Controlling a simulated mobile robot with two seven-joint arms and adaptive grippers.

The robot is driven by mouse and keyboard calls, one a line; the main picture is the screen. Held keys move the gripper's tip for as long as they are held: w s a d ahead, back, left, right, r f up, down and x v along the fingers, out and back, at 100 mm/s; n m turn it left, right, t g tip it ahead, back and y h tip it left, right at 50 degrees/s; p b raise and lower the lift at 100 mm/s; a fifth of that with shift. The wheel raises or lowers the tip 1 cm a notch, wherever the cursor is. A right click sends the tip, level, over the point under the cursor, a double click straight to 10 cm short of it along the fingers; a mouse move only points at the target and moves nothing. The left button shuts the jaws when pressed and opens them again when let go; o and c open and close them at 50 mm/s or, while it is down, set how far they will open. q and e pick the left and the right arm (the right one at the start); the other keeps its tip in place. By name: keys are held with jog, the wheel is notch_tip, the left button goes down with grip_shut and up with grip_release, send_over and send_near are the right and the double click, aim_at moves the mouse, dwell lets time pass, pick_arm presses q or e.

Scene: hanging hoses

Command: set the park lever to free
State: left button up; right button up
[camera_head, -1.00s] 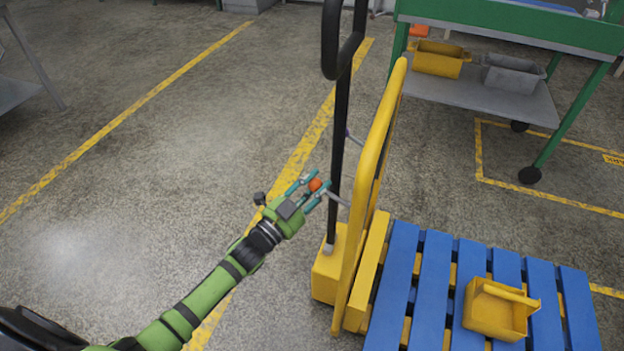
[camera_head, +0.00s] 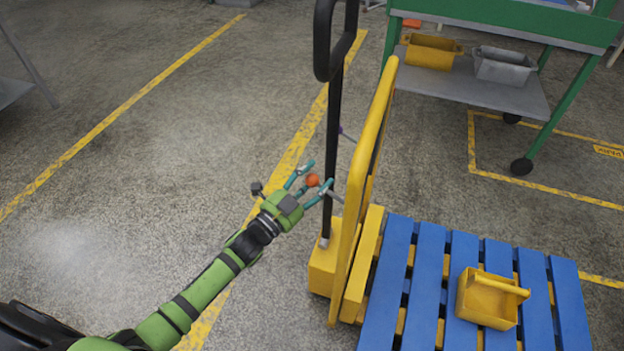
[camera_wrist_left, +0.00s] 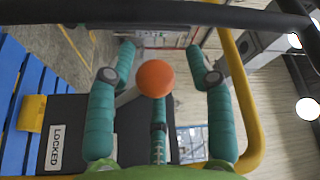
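The park lever is a thin grey rod (camera_head: 334,196) with an orange ball knob (camera_head: 312,180), beside the upright of the yellow cart. In the left wrist view the knob (camera_wrist_left: 155,78) sits between the spread teal fingers, with a visible gap on each side. My left gripper (camera_head: 320,172) is open around the knob. A dark plate (camera_wrist_left: 77,112) with a white "LOCKED" label (camera_wrist_left: 56,147) lies beyond the fingers at lower left in the wrist view. No "free" marking can be read. My right gripper is not in view.
The yellow cart frame (camera_head: 370,140) and black handle (camera_head: 334,120) stand close to the gripper. A blue pallet deck (camera_head: 420,275) carries a yellow tote (camera_head: 488,300). A green workbench (camera_head: 500,20) stands behind.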

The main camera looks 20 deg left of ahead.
pick_arm(q)
jog(key=shift+f, duration=0.1)
jog(key=shift+s+a, duration=0.15)
jog(key=shift+s, duration=0.05)
jog(key=v, duration=1.1)
jog(key=shift+s, duration=0.3)
jog(key=shift+a, duration=0.1)
